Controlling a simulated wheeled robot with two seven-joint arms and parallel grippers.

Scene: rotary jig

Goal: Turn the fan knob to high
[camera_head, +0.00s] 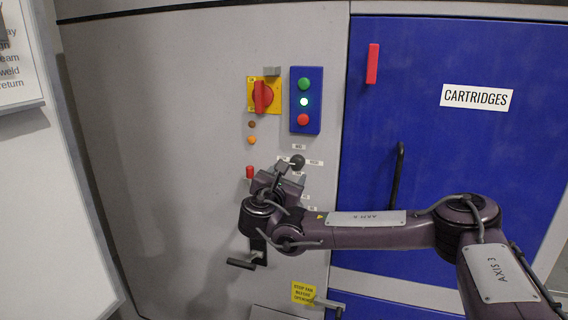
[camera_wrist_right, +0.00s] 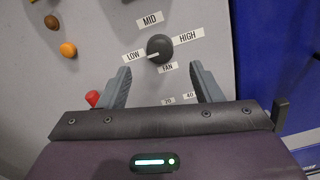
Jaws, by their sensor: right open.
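The fan knob (camera_wrist_right: 160,48) is a round black knob on the grey panel. It has a white mark on its lower left, toward the LOW label (camera_wrist_right: 133,56). The MID label (camera_wrist_right: 150,19) is above it and the HIGH label (camera_wrist_right: 188,37) is to its right. The knob also shows in the head view (camera_head: 298,161), just beyond my right gripper (camera_head: 285,167). In the wrist view, my right gripper (camera_wrist_right: 160,70) is open. Its two fingers are apart, below and to either side of the knob, and hold nothing. My left gripper is not in view.
A red and yellow rotary switch (camera_head: 264,96) and a blue button box (camera_head: 305,100) are above the knob. A red part (camera_head: 249,172) is left of my right gripper. A blue CARTRIDGES door (camera_head: 450,140) with a black handle (camera_head: 397,175) is to the right.

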